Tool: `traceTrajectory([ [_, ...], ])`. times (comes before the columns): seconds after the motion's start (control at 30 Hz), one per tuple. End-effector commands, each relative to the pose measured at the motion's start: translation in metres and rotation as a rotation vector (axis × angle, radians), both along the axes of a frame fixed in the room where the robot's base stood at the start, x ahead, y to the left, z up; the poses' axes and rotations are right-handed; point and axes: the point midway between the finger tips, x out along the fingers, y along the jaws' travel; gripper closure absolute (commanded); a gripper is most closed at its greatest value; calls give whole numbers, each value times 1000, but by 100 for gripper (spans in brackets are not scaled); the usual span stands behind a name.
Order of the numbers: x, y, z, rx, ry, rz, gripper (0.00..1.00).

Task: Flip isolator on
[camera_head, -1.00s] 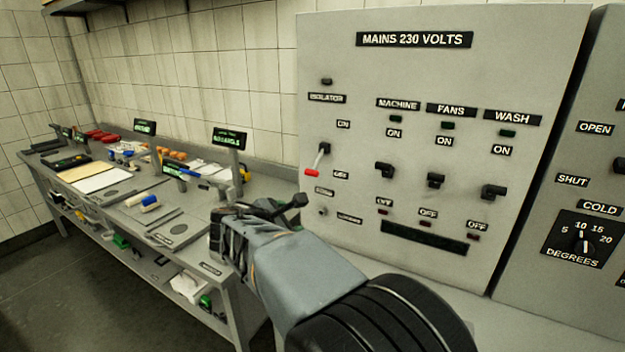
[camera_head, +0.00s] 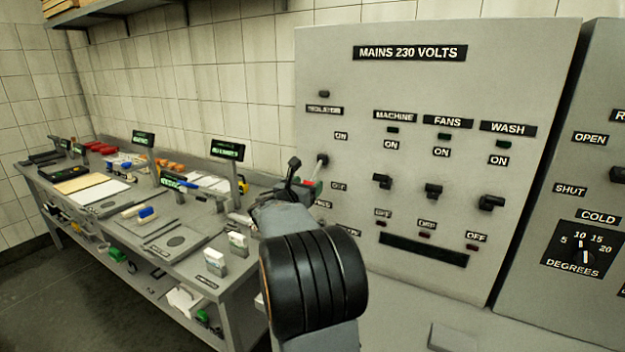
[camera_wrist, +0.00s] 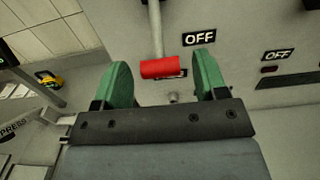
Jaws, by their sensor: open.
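The mains panel (camera_head: 400,80) carries the isolator lever (camera_head: 316,170), a thin grey rod with a red end, under the isolator label (camera_head: 324,109). The lever hangs down, toward its OFF label (camera_head: 339,186). My gripper (camera_head: 298,178) is at the panel's left side, by the lever, and partly hides it. In the wrist view the red handle end (camera_wrist: 161,68) lies crosswise between the tips of my two open green fingers (camera_wrist: 160,82). A small gap shows on each side, and neither finger visibly touches it.
The machine switch (camera_head: 382,181), fans switch (camera_head: 433,191) and wash switch (camera_head: 491,202) stick out to the right on the same panel. A cluttered workbench (camera_head: 215,290) stands to the left. A yellow object (camera_wrist: 48,79) is at left in the wrist view.

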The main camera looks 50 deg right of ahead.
Motion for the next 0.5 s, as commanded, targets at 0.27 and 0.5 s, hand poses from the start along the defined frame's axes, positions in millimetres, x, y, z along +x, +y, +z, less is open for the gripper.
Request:
traceTrajectory([
  [0.27, 8, -31, 0, 1, 0, -1, 34],
  [0.5, 9, -38, 0, 1, -1, -1, 34],
])
